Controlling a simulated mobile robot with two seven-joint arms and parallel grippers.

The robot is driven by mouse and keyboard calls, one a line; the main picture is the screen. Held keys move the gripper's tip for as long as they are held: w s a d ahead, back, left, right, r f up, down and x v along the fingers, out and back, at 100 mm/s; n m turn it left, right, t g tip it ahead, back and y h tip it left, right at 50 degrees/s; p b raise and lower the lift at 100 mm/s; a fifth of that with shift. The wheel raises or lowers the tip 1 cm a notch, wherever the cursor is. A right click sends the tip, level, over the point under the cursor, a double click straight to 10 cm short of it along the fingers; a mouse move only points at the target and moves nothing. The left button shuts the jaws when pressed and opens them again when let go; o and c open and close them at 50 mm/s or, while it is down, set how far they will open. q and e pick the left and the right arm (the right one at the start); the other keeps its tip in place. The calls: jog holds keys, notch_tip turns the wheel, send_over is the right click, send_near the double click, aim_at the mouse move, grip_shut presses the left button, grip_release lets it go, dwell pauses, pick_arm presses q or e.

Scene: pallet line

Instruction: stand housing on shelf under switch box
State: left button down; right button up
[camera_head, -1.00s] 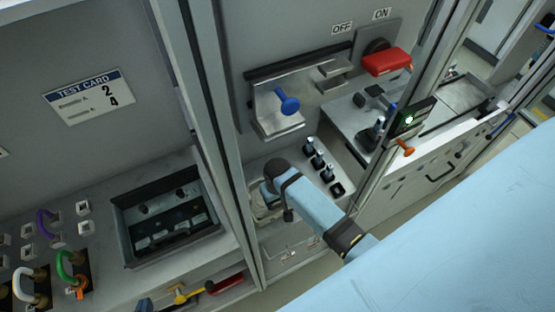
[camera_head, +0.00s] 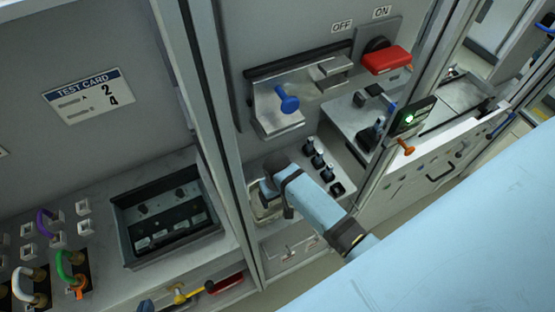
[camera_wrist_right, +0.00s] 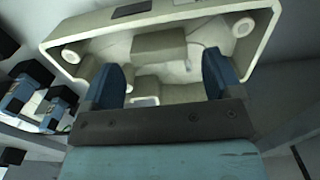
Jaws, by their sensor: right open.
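The beige housing (camera_head: 262,211) is on the shelf (camera_head: 322,207) in the middle cabinet bay, partly hidden by my right gripper (camera_head: 266,190). In the right wrist view, the hollow side of the housing (camera_wrist_right: 160,24) faces my right gripper (camera_wrist_right: 163,84). Its two blue fingers are apart, with their tips at the housing's opening. I cannot tell whether they touch it. Above the shelf is the switch panel with a red handle (camera_head: 386,60) and OFF and ON labels. I cannot make out a separate switch box. My left gripper is not in view.
Several black plugs (camera_head: 316,160) stand beside my right gripper. A metal bracket with a blue knob (camera_head: 287,99) is above it. A cabinet post (camera_head: 212,120) separates this bay from a recessed tray (camera_head: 125,235) on the left. A lit box (camera_head: 413,118) is at the right.

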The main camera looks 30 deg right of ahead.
notch_tip(320, 180, up, 10)
jog(key=s+a+f+n+t+y, duration=0.1)
jog(key=s+f+n+t, duration=0.1)
jog(key=s+f+t, duration=0.45)
jog(key=s+a+r+n+t+y, duration=0.1)
jog(key=s+r+t+y, duration=0.1)
jog(key=s+t, duration=0.2)
jog(key=shift+s+a+r+n+b, duration=0.3)
jog(key=shift+s+a+b, duration=0.1)
jog(key=shift+s, duration=1)
jog(key=shift+t, duration=0.25)
